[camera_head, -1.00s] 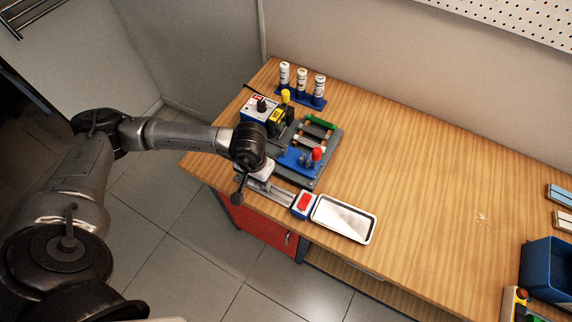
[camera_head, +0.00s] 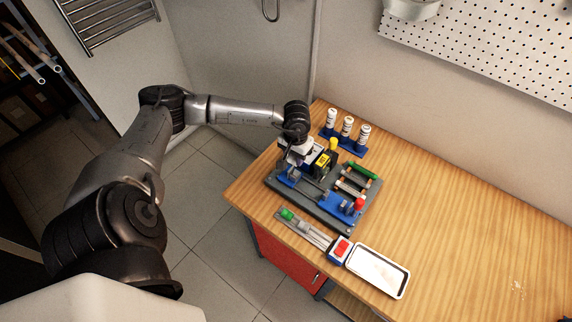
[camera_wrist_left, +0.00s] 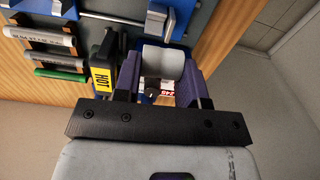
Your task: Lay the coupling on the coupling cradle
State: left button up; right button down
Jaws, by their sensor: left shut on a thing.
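My left gripper (camera_head: 290,152) is at the back left of the bench, above the grey fixture plate and beside the block with the yellow HOT label. In the left wrist view its two dark fingers (camera_wrist_left: 161,84) are shut on a light grey cylinder, the coupling (camera_wrist_left: 165,62). The coupling lies across between the fingers. In the head view the arm and gripper largely hide it. A blue holder with metal parts (camera_head: 289,178) stands on the plate in front of the gripper. I cannot tell for certain whether it is the coupling cradle. My right gripper is out of view.
The HOT block (camera_head: 322,158) is close beside the gripper. Labelled white bottles (camera_head: 347,127) stand behind. Pipes on a rack (camera_head: 353,181) and a blue block with a red knob (camera_head: 350,206) are to the right. A white tray (camera_head: 404,288) lies in front; the right bench is clear.

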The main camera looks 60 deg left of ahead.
pick_arm(q)
jog(key=shift+w+d, duration=0.1)
jog(key=shift+w, duration=0.2)
jog(key=shift+w+d+f+m, duration=0.15)
jog(key=shift+w+d+m, duration=0.05)
jog(key=shift+d+m, duration=0.1)
jog(key=shift+s+a+f, duration=0.1)
jog(key=shift+f, duration=0.05)
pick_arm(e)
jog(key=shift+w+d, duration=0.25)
